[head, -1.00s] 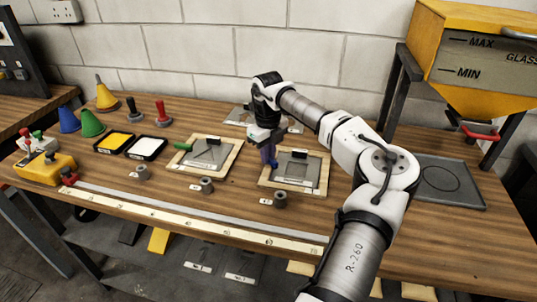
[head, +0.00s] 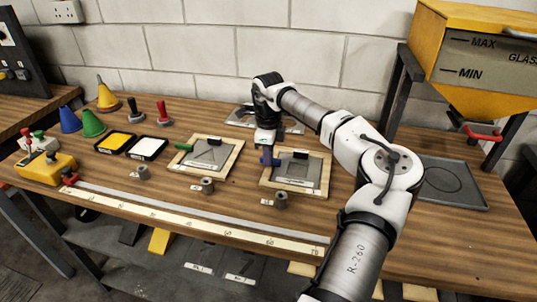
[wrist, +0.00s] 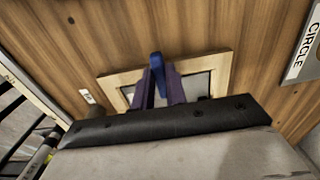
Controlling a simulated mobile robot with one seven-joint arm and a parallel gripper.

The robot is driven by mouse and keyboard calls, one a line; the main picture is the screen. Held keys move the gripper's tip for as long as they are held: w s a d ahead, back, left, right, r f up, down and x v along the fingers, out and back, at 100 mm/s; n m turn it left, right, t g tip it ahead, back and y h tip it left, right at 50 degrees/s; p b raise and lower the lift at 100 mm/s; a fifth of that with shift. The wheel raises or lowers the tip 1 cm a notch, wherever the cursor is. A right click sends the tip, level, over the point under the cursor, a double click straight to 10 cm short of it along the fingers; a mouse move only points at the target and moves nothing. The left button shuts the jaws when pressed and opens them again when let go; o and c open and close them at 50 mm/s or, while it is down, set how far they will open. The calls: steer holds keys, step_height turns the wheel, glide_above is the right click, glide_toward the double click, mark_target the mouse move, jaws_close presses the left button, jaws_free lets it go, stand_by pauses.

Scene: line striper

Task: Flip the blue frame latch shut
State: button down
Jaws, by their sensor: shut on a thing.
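The blue frame latch (wrist: 157,63) shows in the wrist view as a blue bar between my two purple fingers. My gripper (wrist: 160,80) is shut on it. In the head view the blue latch (head: 274,161) is at the left side of the right wooden frame (head: 322,175), with my gripper (head: 267,152) directly over it. The frame also shows in the wrist view (wrist: 222,63), partly hidden by my gripper body. The fingers hide part of the latch, so I cannot tell its exact angle.
A second wooden frame (head: 232,160) with a green latch (head: 183,147) lies to the left. Grey weights (head: 281,200) stand near the front by a long ruler (head: 200,228). A grey tray (head: 470,199) lies right, beneath a yellow hopper (head: 470,95). Cones and paint trays are at left.

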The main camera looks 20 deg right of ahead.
steer(key=shift+r, duration=0.1)
steer(key=c, duration=1.4)
jaws_free()
steer(key=shift+c, duration=0.2)
step_height(320, 180, up, 14)
steer(key=b, duration=0.2)
steer(key=shift+b, duration=0.3)
